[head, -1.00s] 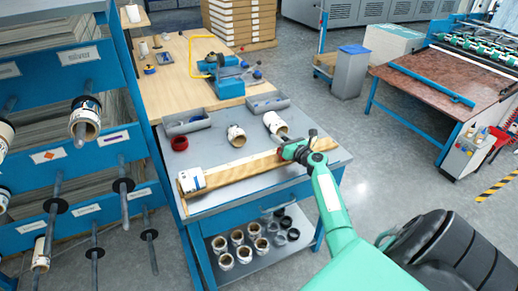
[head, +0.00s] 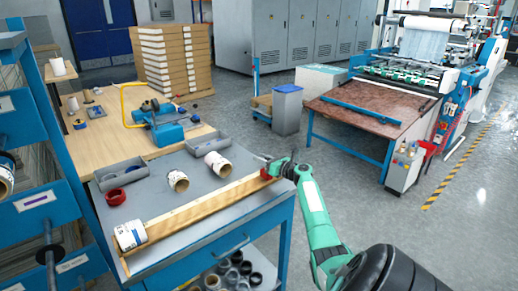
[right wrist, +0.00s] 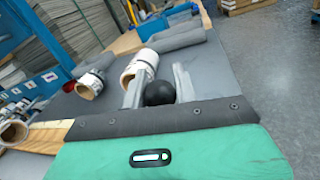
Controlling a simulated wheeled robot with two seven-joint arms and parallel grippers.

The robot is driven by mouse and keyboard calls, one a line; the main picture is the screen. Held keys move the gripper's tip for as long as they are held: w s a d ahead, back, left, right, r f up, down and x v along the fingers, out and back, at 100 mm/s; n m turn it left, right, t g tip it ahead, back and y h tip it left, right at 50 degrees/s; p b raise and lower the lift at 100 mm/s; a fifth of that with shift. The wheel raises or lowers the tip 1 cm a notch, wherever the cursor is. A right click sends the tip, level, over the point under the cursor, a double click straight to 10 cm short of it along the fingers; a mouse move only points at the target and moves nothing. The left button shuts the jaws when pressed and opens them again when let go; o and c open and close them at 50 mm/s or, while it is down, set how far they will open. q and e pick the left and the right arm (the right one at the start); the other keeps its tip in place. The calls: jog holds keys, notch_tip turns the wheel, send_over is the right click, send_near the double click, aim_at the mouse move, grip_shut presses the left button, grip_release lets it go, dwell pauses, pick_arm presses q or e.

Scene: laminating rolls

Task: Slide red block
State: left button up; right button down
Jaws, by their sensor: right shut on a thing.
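A small red block (head: 268,174) sits near the right end of a long wooden rail (head: 200,208) on the grey bench top. My right gripper (head: 275,169) is at this block. In the right wrist view its two fingers (right wrist: 158,90) stand on either side of a round black knob (right wrist: 160,93) and are shut on it. The red block itself is hidden in that view. A white roll (head: 130,235) lies at the rail's left end. My left gripper is out of view.
A blue rack (head: 40,205) stands left. The bench between rail and rolls is clear.

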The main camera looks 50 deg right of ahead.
dwell(0.3)
jog(key=c, duration=1.1)
grip_release()
jog(key=s, duration=1.3)
jog(key=shift+s+a, duration=0.25)
jog(key=shift+s, duration=0.15)
